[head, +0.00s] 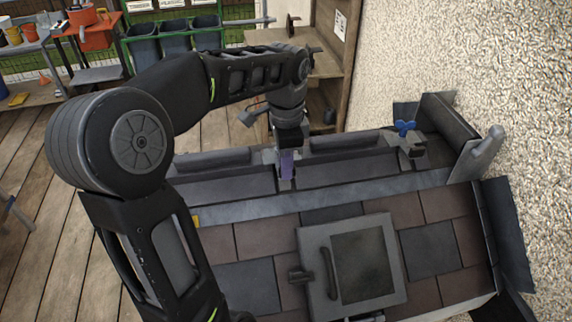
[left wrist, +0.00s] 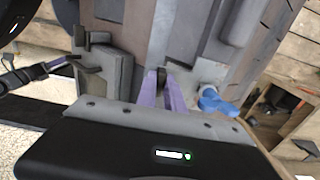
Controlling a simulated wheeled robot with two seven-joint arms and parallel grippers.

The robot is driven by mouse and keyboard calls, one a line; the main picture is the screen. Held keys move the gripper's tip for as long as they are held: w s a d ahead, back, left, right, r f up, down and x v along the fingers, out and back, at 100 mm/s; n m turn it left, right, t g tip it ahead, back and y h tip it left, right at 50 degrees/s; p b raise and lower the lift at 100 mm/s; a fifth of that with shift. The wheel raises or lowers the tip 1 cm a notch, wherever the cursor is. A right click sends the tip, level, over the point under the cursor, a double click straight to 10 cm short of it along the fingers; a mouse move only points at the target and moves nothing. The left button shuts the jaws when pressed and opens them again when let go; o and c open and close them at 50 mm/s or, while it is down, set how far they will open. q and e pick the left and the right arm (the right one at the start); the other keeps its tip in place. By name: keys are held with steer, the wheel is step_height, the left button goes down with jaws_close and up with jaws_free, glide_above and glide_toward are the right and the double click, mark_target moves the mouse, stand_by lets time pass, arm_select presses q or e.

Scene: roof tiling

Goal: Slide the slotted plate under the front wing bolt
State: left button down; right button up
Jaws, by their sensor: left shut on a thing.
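A blue wing bolt (head: 404,127) stands on a grey bracket at the back right of the roof. A blue wing bolt (left wrist: 216,101) also shows in the left wrist view, to the right of the fingers. My left gripper (head: 287,163) points down at the ridge of the roof, left of the bolt. Its purple fingers (left wrist: 165,92) are shut on a small dark piece (left wrist: 161,78), taken as the slotted plate. Most of this piece is hidden, so its slot and its contact with the roof cannot be told.
A roof window (head: 314,237) with a dark handle sits in the brown and grey tiles in front. A rough pale wall (head: 480,65) closes off the right. A grey upright piece (head: 487,153) stands beside the wall. Wooden shelves (head: 322,60) stand behind.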

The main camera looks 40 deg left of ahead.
arm_select(q)
steer(key=c, duration=1.4)
jaws_free()
